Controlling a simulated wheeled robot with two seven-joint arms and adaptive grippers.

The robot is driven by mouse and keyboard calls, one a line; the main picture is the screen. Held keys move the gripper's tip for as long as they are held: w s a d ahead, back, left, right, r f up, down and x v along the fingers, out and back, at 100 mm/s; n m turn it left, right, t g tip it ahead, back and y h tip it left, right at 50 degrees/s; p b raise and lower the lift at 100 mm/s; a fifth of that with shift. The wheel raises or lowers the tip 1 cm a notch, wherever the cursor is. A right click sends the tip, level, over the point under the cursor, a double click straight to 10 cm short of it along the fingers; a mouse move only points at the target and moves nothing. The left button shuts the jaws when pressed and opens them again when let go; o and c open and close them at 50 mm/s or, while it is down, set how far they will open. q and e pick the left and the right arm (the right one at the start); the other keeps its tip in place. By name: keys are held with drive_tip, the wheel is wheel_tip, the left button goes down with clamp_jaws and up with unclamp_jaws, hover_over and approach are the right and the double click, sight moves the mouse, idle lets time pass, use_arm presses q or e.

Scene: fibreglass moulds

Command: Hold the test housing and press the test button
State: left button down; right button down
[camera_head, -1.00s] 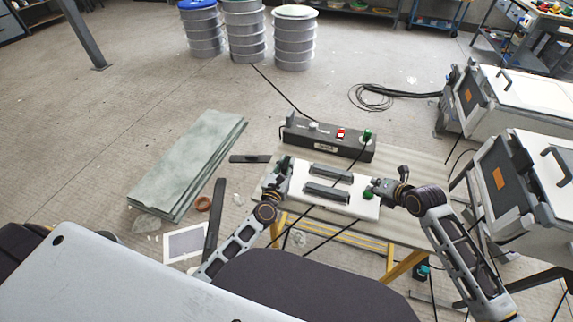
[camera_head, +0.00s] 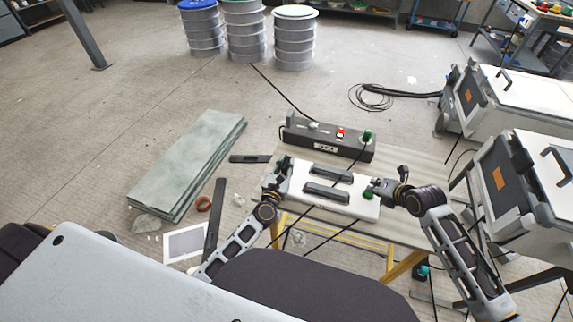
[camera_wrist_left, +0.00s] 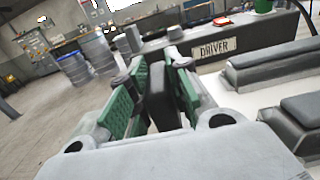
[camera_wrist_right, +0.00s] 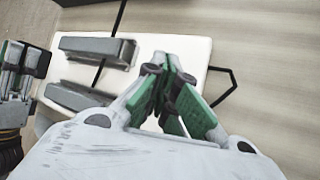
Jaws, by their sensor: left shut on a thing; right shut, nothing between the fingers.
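The test housing (camera_head: 360,210) is a white block with two dark grey bars on top, lying on a pale bench. It also shows in the right wrist view (camera_wrist_right: 185,46). My left gripper (camera_head: 282,166) is at its left end. In the left wrist view (camera_wrist_left: 155,72) its green-padded fingers are shut on a black upright piece (camera_wrist_left: 158,97), seemingly part of the housing's end. My right gripper (camera_head: 371,190) is shut and empty at the housing's right end. In the right wrist view its fingertips (camera_wrist_right: 171,64) are over that end. I cannot make out the test button there; the fingers may hide it.
A dark driver box (camera_head: 300,135) with a red switch (camera_head: 340,132) and a green connector (camera_head: 367,134) stands behind the housing. Black cables cross the bench and floor. White machines (camera_head: 545,180) stand to the right. Greenish sheets (camera_head: 190,160) lie on the left.

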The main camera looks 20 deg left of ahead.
drive_tip(key=shift+f, duration=0.45)
idle(0.3)
drive_tip(key=shift+r, duration=0.5)
drive_tip(key=shift+r, duration=2.95)
use_arm(q)
drive_tip(key=c, duration=1.2)
unclamp_jaws()
drive_tip(key=shift+c, duration=0.2)
drive_tip(key=shift+s, duration=0.1)
